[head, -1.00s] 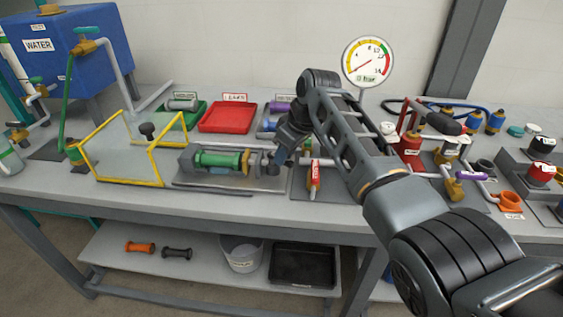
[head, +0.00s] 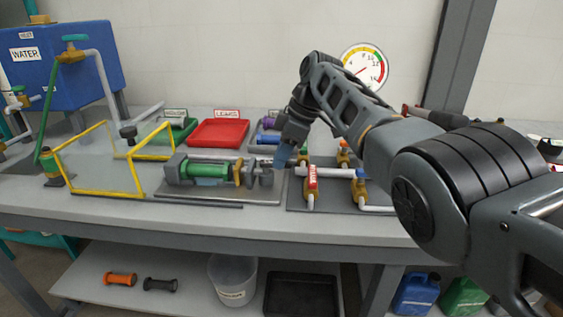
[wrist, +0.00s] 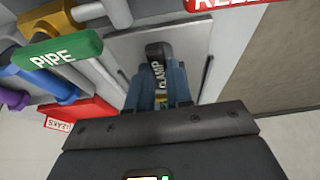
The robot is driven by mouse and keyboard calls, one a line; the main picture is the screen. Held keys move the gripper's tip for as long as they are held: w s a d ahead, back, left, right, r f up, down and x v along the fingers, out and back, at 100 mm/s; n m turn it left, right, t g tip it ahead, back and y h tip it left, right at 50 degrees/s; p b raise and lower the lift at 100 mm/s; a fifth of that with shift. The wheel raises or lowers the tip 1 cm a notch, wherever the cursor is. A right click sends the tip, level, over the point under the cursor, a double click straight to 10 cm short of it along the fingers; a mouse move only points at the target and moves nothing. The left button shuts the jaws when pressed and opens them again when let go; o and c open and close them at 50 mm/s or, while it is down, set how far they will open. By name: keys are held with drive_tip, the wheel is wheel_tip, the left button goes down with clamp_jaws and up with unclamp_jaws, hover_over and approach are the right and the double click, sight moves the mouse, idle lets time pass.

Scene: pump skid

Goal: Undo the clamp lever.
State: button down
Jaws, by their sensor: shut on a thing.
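The clamp lever (wrist: 156,52) is a black handle marked CLAMP in the wrist view. My gripper (wrist: 160,92) has its blue-grey fingers on either side of the lever, shut on it. In the head view my gripper (head: 281,158) reaches down at the right end of the clamp fixture (head: 262,178), which holds a green cylinder (head: 208,170) lying flat on a grey plate. The lever itself is hidden behind the fingers in the head view, so its angle is hard to tell there.
A red-handled valve (head: 312,178) stands close to the right of my gripper. A green PIPE handle (wrist: 62,50) is at left in the wrist view. A red tray (head: 220,132) lies behind the fixture. A yellow-framed guard (head: 137,178) stands to its left.

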idle(0.3)
drive_tip(key=c, duration=1.3)
unclamp_jaws()
drive_tip(key=v, duration=0.7)
drive_tip(key=shift+r, duration=0.4)
drive_tip(key=shift+d, duration=0.15)
drive_tip(key=shift+r, duration=0.1)
